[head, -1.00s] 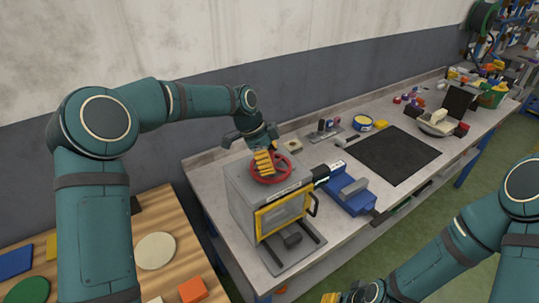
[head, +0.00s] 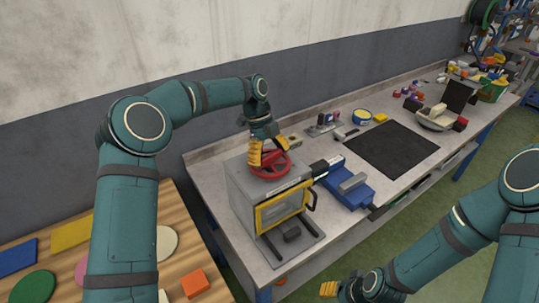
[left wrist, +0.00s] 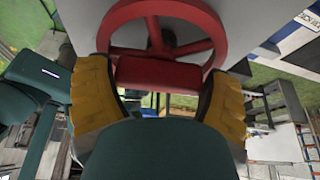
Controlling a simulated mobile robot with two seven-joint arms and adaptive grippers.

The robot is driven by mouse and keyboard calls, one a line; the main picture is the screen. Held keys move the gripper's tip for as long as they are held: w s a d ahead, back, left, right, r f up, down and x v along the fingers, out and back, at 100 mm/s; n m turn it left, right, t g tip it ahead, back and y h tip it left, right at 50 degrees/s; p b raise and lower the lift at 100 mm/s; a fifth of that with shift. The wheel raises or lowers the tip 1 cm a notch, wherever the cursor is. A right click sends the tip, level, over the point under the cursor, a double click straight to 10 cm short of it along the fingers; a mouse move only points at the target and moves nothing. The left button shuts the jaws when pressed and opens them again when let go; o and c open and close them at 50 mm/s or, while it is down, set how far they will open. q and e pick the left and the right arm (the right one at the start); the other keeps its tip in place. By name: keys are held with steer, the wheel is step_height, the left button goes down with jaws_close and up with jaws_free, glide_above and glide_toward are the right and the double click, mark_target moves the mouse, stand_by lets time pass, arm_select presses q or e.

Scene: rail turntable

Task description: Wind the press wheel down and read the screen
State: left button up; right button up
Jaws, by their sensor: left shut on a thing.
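The press (head: 243,197) is a grey box with a yellow-framed clear door (head: 283,209) in front, standing on the bench. A red press wheel (head: 275,171) lies flat on its top. My left gripper (head: 266,158) reaches down from above and is shut on the wheel. In the left wrist view, the yellow fingers stand on both sides of a thick red part of the wheel (left wrist: 160,72). My right gripper (head: 328,289) is low at the bottom edge, away from the press; its jaws are too small to judge. I cannot make out any screen reading.
A blue vise-like tool (head: 347,187) stands close to the press's right side. A black mat (head: 392,150) lies further right. A wooden board with coloured shapes (head: 186,258) is at lower left.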

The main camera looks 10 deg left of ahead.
arm_select(q)
steer(key=shift+s+d+f+m+g, duration=0.1)
steer(key=shift+d+f+m+g, duration=0.1)
steer(key=shift+m+g, duration=0.15)
stand_by(0.3)
steer(key=o, duration=1)
steer(key=shift+c, duration=0.2)
steer(key=shift+r, duration=0.15)
steer(key=shift+a+r, duration=0.1)
steer(key=shift+r, duration=0.1)
steer(key=v, duration=1.1)
steer(key=shift+r, duration=0.35)
steer(key=shift+f, duration=0.1)
